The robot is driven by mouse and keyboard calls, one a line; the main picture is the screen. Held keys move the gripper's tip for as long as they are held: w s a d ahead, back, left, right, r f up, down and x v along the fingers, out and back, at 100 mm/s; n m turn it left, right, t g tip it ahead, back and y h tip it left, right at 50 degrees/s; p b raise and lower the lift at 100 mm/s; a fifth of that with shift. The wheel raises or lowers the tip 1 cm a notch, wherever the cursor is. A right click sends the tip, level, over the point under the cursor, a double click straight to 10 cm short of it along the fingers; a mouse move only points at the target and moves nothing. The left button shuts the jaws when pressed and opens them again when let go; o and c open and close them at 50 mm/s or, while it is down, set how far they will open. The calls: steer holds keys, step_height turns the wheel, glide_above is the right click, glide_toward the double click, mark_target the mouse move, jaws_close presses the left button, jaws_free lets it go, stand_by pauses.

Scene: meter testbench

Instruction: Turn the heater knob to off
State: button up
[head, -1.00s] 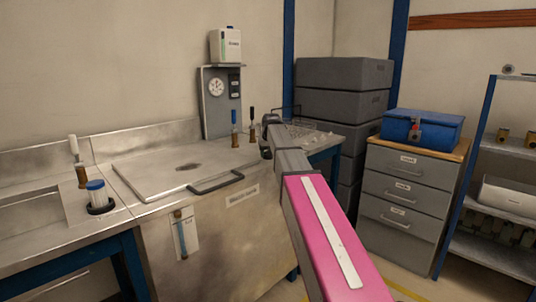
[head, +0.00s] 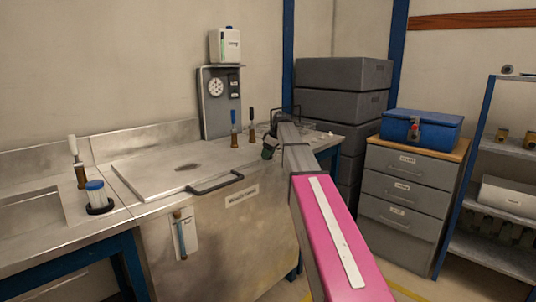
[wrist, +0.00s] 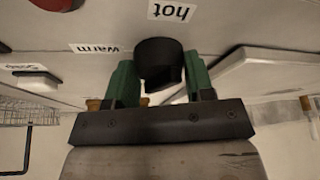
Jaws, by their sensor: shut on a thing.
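In the wrist view, the black heater knob (wrist: 160,61) stands between the two green fingers of my gripper (wrist: 163,82). The fingers are shut on its sides. Upside-down labels reading "hot" (wrist: 172,11) and "warm" (wrist: 95,48) are on the pale panel beside the knob. A third label (wrist: 25,67) at the left is too small to read surely. The knob's pointer mark does not show. In the head view, my arm reaches to the right end of the metal bench, and I cannot make out the knob there.
A red round part (wrist: 57,4) is on the panel in the wrist view. In the head view, a gauge panel (head: 219,105) stands at the back of the bench, with two upright-handled tools (head: 234,128) nearby. Grey crates (head: 345,72) and a drawer cabinet (head: 408,190) stand at the right.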

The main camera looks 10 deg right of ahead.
steer(key=n+g, duration=0.1)
steer(key=n, duration=0.3)
steer(key=shift+n+g+y, duration=0.3)
steer(key=shift+g+y, duration=0.1)
stand_by(0.4)
steer(key=o, duration=0.9)
steer(key=v, duration=1)
steer(key=shift+w+d+r, duration=0.1)
steer(key=shift+d+r, duration=0.05)
steer(key=shift+r, duration=0.2)
